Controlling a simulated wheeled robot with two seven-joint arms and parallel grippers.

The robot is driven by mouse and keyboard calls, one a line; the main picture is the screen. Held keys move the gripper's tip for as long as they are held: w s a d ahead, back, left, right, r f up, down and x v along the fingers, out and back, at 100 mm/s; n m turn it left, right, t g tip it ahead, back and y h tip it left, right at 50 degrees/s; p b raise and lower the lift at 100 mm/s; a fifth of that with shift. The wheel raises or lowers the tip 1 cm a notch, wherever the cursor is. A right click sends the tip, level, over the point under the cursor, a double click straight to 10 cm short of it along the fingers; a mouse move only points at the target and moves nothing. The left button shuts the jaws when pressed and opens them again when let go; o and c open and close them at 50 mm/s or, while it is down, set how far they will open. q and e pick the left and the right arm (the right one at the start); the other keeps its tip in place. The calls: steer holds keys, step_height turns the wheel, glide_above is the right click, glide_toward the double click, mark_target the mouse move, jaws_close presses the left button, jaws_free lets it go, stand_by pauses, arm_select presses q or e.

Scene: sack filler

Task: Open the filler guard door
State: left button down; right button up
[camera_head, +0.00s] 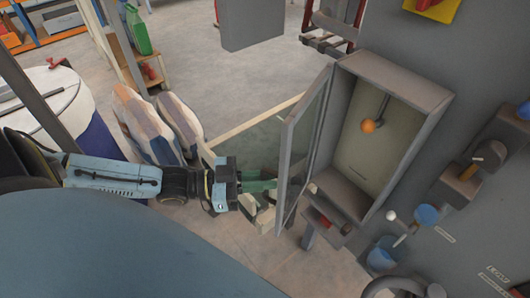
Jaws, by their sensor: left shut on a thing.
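The filler guard door (296,150) is a grey frame with a see-through pane. It stands swung out from the grey box (431,112), on the box's left side. The box front is uncovered, and a lever with an orange knob (368,125) shows inside. My left gripper (266,188) reaches in from the left and is shut at the door's outer side. The exact part of the door between the fingers is hard to make out. My right gripper is not in view.
Below the box is a small ledge with a red part (322,218). Blue knobs (426,215) and fittings stick out of the grey panel at right. Filled sacks (148,122) and a white-topped drum (52,95) stand at left. Open floor lies behind.

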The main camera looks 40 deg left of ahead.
arm_select(q)
steer(key=shift+w+a+r, duration=0.1)
steer(key=shift+w, duration=0.05)
steer(key=c, duration=1.5)
jaws_free()
steer(key=shift+w, duration=0.1)
steer(key=shift+c, duration=0.2)
steer(key=p+v, duration=0.2)
steer(key=v, duration=1.1)
steer(key=shift+s, duration=0.25)
steer(key=shift+a, duration=0.1)
